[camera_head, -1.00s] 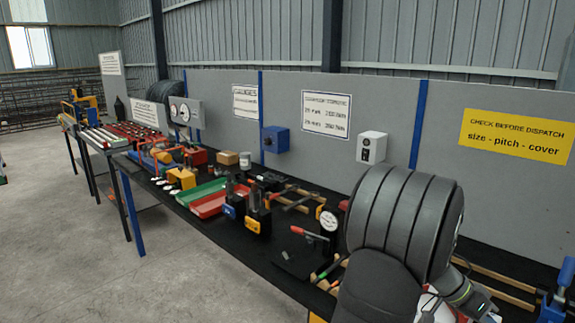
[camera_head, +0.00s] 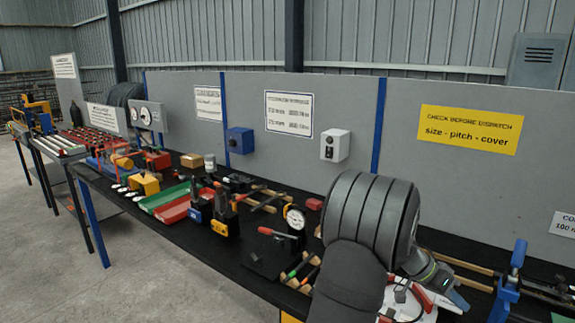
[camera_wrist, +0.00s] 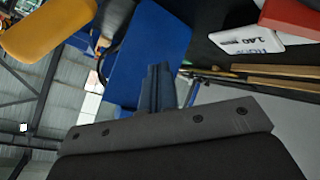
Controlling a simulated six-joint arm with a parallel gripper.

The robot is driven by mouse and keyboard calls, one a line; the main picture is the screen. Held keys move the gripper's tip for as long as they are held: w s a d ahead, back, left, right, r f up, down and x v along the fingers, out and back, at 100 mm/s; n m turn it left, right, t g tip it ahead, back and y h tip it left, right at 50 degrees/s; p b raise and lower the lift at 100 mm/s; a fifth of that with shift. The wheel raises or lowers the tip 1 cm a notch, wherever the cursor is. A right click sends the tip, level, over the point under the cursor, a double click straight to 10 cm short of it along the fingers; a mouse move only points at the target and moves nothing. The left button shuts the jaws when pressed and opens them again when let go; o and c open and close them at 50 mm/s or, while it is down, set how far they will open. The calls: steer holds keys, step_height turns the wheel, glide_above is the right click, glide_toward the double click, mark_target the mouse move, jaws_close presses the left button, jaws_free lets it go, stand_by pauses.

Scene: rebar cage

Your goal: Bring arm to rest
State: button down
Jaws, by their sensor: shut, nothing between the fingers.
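My gripper (camera_head: 457,299) is at the lower right of the head view, beyond my large dark grey arm link. It is low over the right part of the black bench (camera_head: 235,250). The link hides part of the bench and of my wrist. In the wrist view my gripper's fingers (camera_wrist: 161,88) are together with nothing between them. A blue block-like surface (camera_wrist: 150,45) fills the area behind the fingers; I cannot tell whether they touch it.
A blue clamp (camera_head: 507,290) stands right of my gripper. A dial gauge (camera_head: 295,218), green tray (camera_head: 165,196) and red tray (camera_head: 177,210) lie leftward. A grey panel (camera_head: 350,110) bounds the bench's back. Floor at left is open.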

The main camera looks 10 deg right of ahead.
steer(key=shift+w+a+r, duration=0.3)
steer(key=shift+w, duration=0.3)
steer(key=shift+w+a+r, duration=0.25)
steer(key=shift+w+r, duration=0.05)
steer(key=shift+w, duration=0.3)
stand_by(0.3)
